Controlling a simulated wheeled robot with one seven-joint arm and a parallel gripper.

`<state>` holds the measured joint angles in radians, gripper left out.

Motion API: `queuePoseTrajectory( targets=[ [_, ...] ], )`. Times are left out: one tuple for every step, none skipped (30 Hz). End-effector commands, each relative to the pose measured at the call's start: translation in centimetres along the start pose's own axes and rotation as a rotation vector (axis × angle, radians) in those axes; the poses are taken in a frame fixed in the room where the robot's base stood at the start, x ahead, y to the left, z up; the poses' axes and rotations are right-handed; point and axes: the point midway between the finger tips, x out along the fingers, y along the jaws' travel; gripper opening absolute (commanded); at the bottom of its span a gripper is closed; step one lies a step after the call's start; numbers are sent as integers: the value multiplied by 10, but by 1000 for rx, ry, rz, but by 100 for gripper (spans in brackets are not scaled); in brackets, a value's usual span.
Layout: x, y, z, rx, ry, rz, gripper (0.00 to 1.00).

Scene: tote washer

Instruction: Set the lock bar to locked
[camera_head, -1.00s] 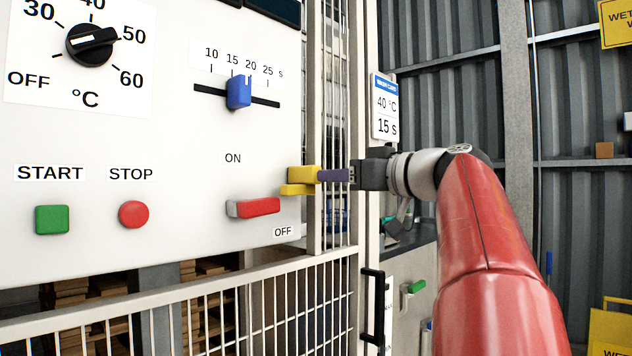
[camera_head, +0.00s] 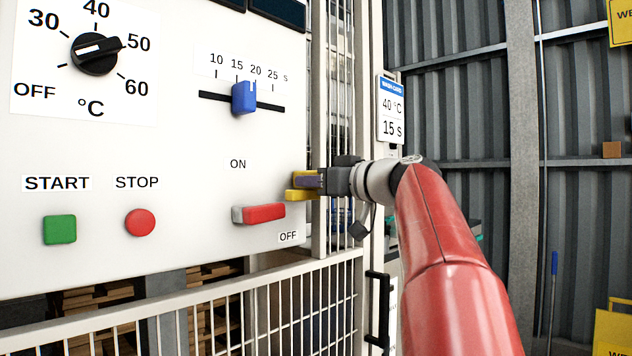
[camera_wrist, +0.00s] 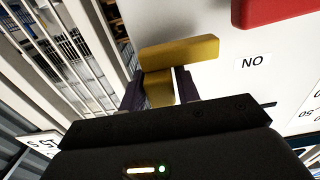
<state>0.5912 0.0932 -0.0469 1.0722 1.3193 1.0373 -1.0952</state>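The yellow bar (camera_head: 300,195), which looks like the lock bar, sits at the right edge of the white panel, beside the mesh gate. In the wrist view its wide crosspiece (camera_wrist: 180,52) lies ahead of the fingers, and a shorter yellow part (camera_wrist: 158,90) sits between them. My gripper (camera_head: 306,181) is at the bar with its purple fingers overlapping it. In the wrist view the fingers of my gripper (camera_wrist: 159,84) are apart, one on each side of the shorter part, with slight gaps. Whether they touch it is unclear. No lock markings are legible.
A red ON/OFF switch (camera_head: 260,213) is just left of the bar. A blue slider (camera_head: 244,97), temperature dial (camera_head: 96,53), green START button (camera_head: 59,229) and red STOP button (camera_head: 140,222) are on the panel.

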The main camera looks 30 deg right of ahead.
Motion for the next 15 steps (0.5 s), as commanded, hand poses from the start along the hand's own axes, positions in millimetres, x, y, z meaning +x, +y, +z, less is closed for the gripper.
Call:
queuePoseTrajectory(
  targets=[
    [0, 0, 0, 0, 0, 0, 25],
    [0, 0, 0, 0, 0, 0, 21],
    [0, 0, 0, 0, 0, 0, 16],
    [0, 0, 0, 0, 0, 0, 12],
    [0, 0, 0, 0, 0, 0, 8],
    [0, 0, 0, 0, 0, 0, 3],
    [0, 0, 0, 0, 0, 0, 0],
    [0, 0, 0, 0, 0, 0, 0],
    [0, 0, 0, 0, 0, 0, 0],
    [0, 0, 0, 0, 0, 0, 0],
    [0, 0, 0, 0, 0, 0, 0],
    [0, -1, 0, 0, 0, 0, 0],
    [0, -3, 1, 0, 0, -1, 0],
    [0, -6, 1, -1, 0, -2, 0],
    [0, -13, 2, -3, 1, -3, 0]
  ],
)
